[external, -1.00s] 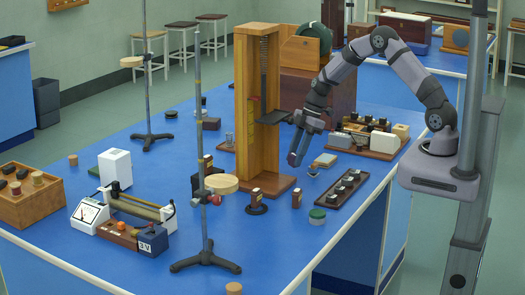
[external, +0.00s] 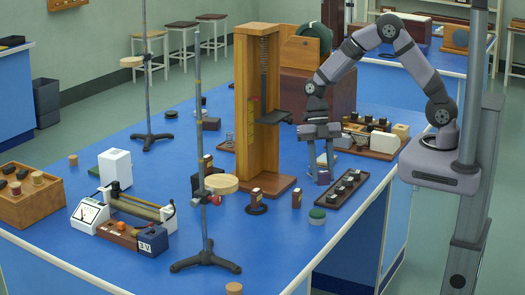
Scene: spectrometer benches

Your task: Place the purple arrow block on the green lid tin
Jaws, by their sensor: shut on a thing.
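The purple arrow block (external: 323,178) shows as a small purple shape between the fingertips of my gripper (external: 321,170). My gripper points down and is shut on the block; the fingers hide part of it. The arrow shape is too small to make out. The green lid tin (external: 317,216) is a small white tin with a green top. It stands upright on the blue bench, nearer the camera than my gripper, and its lid is bare.
A dark strip (external: 340,190) with several small pieces lies just right of the tin. A small dark bottle (external: 297,198) stands to its left. A tall wooden stand (external: 245,110) rises left of my gripper. A wooden tray (external: 370,150) with blocks lies behind right.

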